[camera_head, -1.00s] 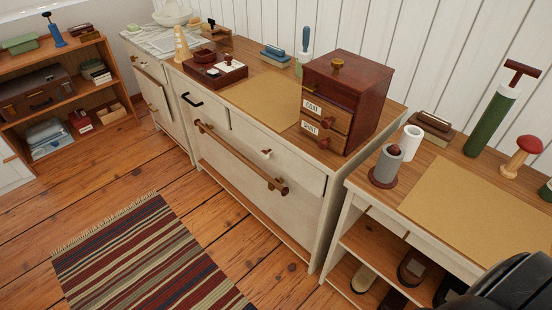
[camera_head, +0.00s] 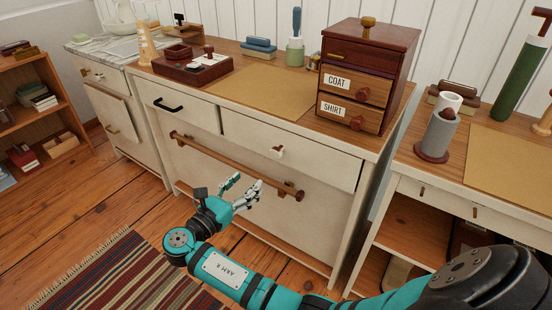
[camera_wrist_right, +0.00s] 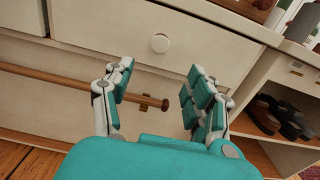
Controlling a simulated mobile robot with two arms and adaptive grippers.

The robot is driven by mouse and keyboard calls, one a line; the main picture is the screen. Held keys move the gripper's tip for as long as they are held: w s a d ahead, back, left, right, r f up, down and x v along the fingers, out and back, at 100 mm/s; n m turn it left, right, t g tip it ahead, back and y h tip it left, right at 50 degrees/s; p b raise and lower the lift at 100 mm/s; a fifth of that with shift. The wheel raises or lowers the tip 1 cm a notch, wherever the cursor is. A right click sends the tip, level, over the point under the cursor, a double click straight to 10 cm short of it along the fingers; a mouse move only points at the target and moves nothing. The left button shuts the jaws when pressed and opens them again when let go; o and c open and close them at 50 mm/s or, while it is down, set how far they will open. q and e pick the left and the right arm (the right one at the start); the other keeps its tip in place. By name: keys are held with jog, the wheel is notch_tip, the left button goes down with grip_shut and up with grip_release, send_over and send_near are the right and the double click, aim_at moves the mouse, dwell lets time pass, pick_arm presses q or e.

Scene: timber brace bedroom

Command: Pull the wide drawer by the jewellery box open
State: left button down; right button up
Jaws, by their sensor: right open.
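A wide wooden bar handle (camera_head: 235,165) runs across the broad lower front (camera_head: 200,170) of the cream dresser, which looks shut. My right gripper (camera_head: 243,188) is open and empty in front of the bar, toward its right half. I see no contact. In the right wrist view the bar (camera_wrist_right: 60,83) ends between the open fingers (camera_wrist_right: 160,85), with the white knob (camera_wrist_right: 160,43) above. A dark red box (camera_head: 368,70) with COAT and SHIRT drawers stands on the dresser's right end. An open red-brown compartment box (camera_head: 193,70) sits at the left. My left gripper is out of view.
Above the bar are a drawer with a black handle (camera_head: 168,104) and one with the white knob (camera_head: 277,152). A lower shoe shelf unit (camera_head: 400,225) stands at the right. A striped rug (camera_head: 110,275) lies on the open wooden floor.

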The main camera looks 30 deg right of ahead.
aim_at(274, 157)
jog(key=b+x, duration=0.2)
jog(key=x, duration=1.1)
jog(key=shift+w+d, duration=0.15)
jog(key=shift+d, duration=0.05)
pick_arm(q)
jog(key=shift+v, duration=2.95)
pick_arm(e)
jog(key=shift+w+d, duration=0.25)
jog(key=shift+d, duration=0.3)
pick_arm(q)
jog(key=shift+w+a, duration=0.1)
pick_arm(e)
grip_shut()
